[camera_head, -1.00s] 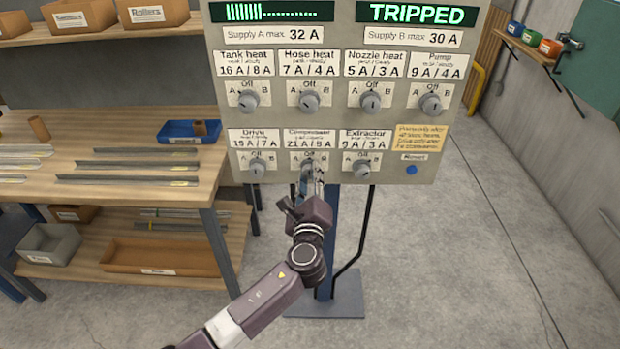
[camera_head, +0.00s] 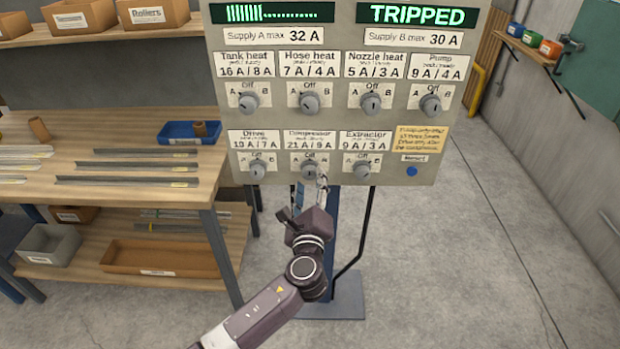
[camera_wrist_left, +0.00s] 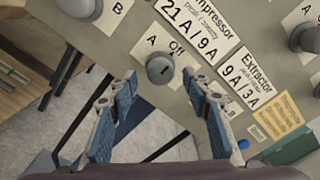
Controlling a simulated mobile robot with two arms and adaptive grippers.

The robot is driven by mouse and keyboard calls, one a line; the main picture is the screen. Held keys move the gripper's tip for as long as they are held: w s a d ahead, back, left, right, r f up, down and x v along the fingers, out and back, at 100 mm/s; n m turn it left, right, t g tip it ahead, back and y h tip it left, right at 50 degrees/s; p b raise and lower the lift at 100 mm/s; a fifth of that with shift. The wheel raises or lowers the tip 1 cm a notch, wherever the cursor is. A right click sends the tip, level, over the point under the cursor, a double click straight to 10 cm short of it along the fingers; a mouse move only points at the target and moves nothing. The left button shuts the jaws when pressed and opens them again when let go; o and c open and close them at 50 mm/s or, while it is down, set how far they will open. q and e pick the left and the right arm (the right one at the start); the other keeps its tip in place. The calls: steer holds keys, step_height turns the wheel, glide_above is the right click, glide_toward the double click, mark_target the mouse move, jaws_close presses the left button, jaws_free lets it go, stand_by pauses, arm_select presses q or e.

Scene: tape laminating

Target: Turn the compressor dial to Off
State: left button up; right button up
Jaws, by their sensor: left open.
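The compressor dial (camera_head: 309,170) is a grey round knob, the middle one in the lower row of the panel, under the label Compressor 21 A / 9 A. It also shows in the left wrist view (camera_wrist_left: 159,69), with Off and A printed beside it. A short dark mark is on its face; I cannot tell for certain which position it points to. My left gripper (camera_head: 310,187) is open, just in front of and below the dial. In the wrist view its blue fingers stand apart on both sides of the dial, holding nothing. My right gripper is not in view.
The panel (camera_head: 345,118) carries several other dials; the drive dial (camera_head: 257,170) and extractor dial (camera_head: 361,169) flank this one. The right display (camera_head: 417,15) reads TRIPPED. A blue reset button (camera_head: 412,171) is at lower right. A workbench (camera_head: 110,130) stands left; the floor at right is clear.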

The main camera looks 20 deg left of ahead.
arm_select(q)
steer(key=v, duration=0.9)
steer(key=shift+s, duration=0.25)
step_height(320, 180, down, 23)
steer(key=s+a+n+g+h, duration=0.1)
steer(key=s+n+g+h, duration=0.15)
steer(key=g, duration=0.25)
steer(key=s+a+f+n+g, duration=0.1)
steer(key=s+f+n+g, duration=0.1)
steer(key=s+f, duration=0.45)
steer(key=s+a+f+n+g, duration=0.1)
steer(key=s+f+n+g, duration=0.2)
steer(key=f, duration=0.7)
steer(key=s+a+f+n+g, duration=0.1)
steer(key=s+f+n, duration=0.3)
steer(key=s, duration=0.8)
steer(key=s+a+f+n+g+h, duration=0.1)
steer(key=s+f+n+g, duration=0.2)
steer(key=s+f, duration=0.6)
steer(key=s+a+f+n+g+h, duration=0.1)
steer(key=s+f+n, duration=0.5)
steer(key=s, duration=0.9)
steer(key=shift+s+a+f+n+g, duration=0.3)
steer(key=shift+a+n+g, duration=0.2)
steer(key=shift+g, duration=0.2)
